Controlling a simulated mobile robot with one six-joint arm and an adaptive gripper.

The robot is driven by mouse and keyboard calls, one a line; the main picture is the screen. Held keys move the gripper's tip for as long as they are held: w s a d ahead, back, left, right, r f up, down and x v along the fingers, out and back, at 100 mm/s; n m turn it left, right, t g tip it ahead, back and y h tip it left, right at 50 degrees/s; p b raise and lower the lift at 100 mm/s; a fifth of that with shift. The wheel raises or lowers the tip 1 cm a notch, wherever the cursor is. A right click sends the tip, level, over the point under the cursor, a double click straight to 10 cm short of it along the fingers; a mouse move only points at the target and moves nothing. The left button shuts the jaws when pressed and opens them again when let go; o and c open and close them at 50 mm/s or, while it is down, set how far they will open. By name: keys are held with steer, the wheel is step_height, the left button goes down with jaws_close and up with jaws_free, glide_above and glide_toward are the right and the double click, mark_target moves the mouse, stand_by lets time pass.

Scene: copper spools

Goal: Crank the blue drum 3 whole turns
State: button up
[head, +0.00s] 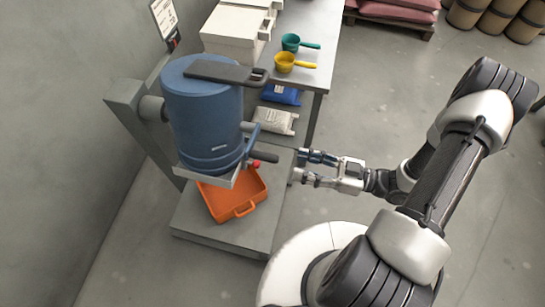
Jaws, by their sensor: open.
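The blue drum (203,115) stands upright at the left, held on a grey stand with a post (140,125) beside the wall. A dark bar with a looped end (228,73) lies across its top. A blue-grey arm or handle (250,128) sticks out at the drum's right side. A small red knob (256,164) is below it; I cannot tell which part is the crank. My gripper (299,165) is open and empty, to the right of the red knob and apart from it, its fingers pointing left at the drum.
An orange tray (250,186) sits on the grey base (225,236) under the drum. Behind is a table (318,40) with white boxes (232,30), a green scoop (291,42) and a yellow scoop (285,62). Bags (275,120) lie under it. Open floor (370,110) lies right.

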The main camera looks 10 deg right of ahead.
mark_target(273, 158)
steer(key=b+x, duration=0.1)
steer(key=x, duration=0.8)
steer(key=shift+a, duration=0.15)
steer(key=shift+c, duration=0.3)
jaws_close()
